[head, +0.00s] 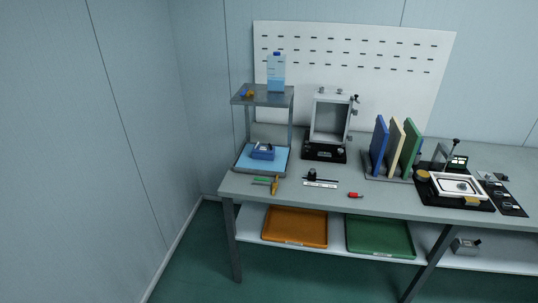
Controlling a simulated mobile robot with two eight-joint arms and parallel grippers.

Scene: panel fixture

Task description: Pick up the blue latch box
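The blue latch box (262,153) is small, with a grey part on its top. It sits on a light blue mat or tray (245,164) at the left end of the grey workbench, below a small raised shelf. Neither of my grippers shows in the head view.
The raised grey shelf (262,96) stands over the tray's back and carries a blue bottle (276,75). Green and yellow tools (275,185) lie in front. A grey frame fixture (330,120) and upright panels (379,143) stand to the right. Orange (295,228) and green (380,238) trays lie below.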

